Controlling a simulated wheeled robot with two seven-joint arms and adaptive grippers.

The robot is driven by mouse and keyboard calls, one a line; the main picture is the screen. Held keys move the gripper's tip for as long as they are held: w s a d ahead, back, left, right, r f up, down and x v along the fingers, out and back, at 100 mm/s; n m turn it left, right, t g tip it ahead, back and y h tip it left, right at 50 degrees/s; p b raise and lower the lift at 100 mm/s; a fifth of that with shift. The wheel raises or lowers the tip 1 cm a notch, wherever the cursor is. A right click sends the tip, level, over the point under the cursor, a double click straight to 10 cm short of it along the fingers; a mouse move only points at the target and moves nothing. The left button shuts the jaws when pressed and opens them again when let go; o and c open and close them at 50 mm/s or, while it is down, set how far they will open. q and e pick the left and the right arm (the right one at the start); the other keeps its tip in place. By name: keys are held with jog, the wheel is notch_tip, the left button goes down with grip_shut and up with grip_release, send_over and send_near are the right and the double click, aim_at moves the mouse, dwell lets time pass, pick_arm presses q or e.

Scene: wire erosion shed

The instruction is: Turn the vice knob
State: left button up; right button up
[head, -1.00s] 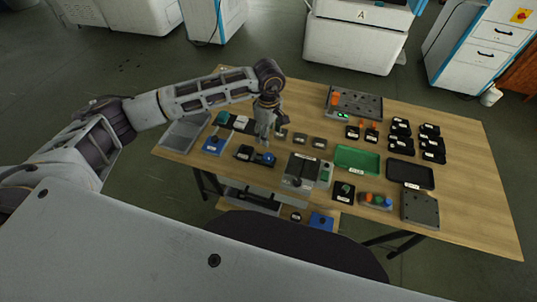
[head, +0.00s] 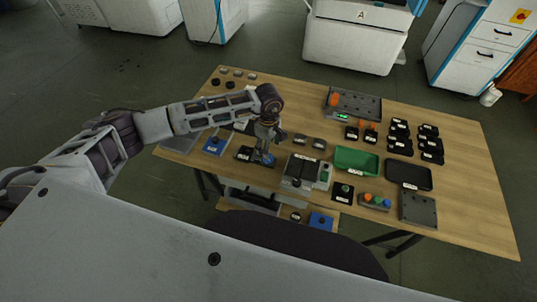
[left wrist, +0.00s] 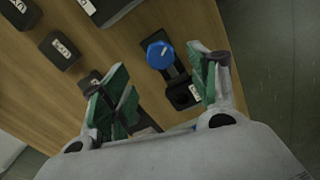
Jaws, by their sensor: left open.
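The vice (head: 243,154) is a small black block with a white label, near the front left of the table. Its blue knob (head: 268,159) shows at the vice's right end, partly covered by my gripper. In the left wrist view the round blue knob (left wrist: 160,54) has a white mark and sits ahead of the fingertips. My left gripper (head: 266,151) is open above the knob, with its green-padded fingers (left wrist: 161,68) on either side in the wrist view. Whether they touch it I cannot tell. My right gripper is not in view.
A grey machine block (head: 300,170) stands just right of the vice, and a blue block (head: 215,145) to its left. Small dark blocks (head: 301,141) lie behind. A green tray (head: 357,160) and a black tray (head: 409,175) are further right. Bare wood runs along the right edge.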

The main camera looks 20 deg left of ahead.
pick_arm(q)
jog(key=shift+f+p, duration=0.4)
jog(key=shift+f, duration=3.05)
jog(key=shift+c, duration=0.4)
jog(key=c, duration=0.9)
